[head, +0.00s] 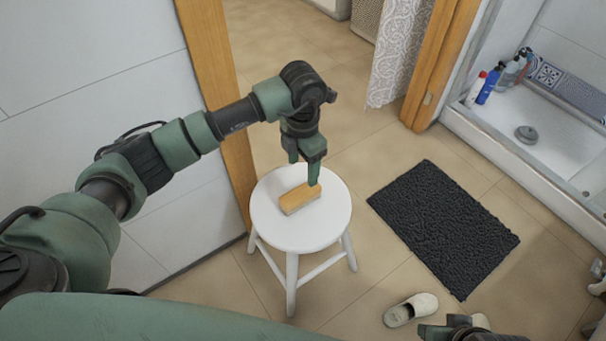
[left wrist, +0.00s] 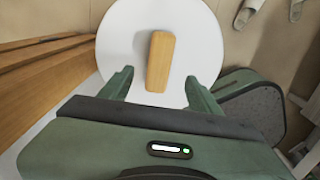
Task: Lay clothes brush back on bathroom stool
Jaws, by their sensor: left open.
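The clothes brush (head: 299,198), a wooden block with a pale underside, lies on the white round bathroom stool (head: 272,232). In the left wrist view the brush (left wrist: 159,62) lies on the stool top (left wrist: 196,40), between the lines of my two fingers and apart from both. My left gripper (head: 307,172) points down over the stool; its fingers (left wrist: 158,84) are spread and hold nothing. In the head view one finger overlaps the far end of the brush. Part of my right arm shows at the bottom edge; its fingertips cannot be made out clearly.
A dark bath mat (head: 443,228) lies right of the stool. A pale slipper (head: 411,309) is on the floor in front. A wooden door frame (head: 222,90) stands close behind the stool on the left. A shower tray (head: 480,124) with bottles (head: 488,86) is at upper right.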

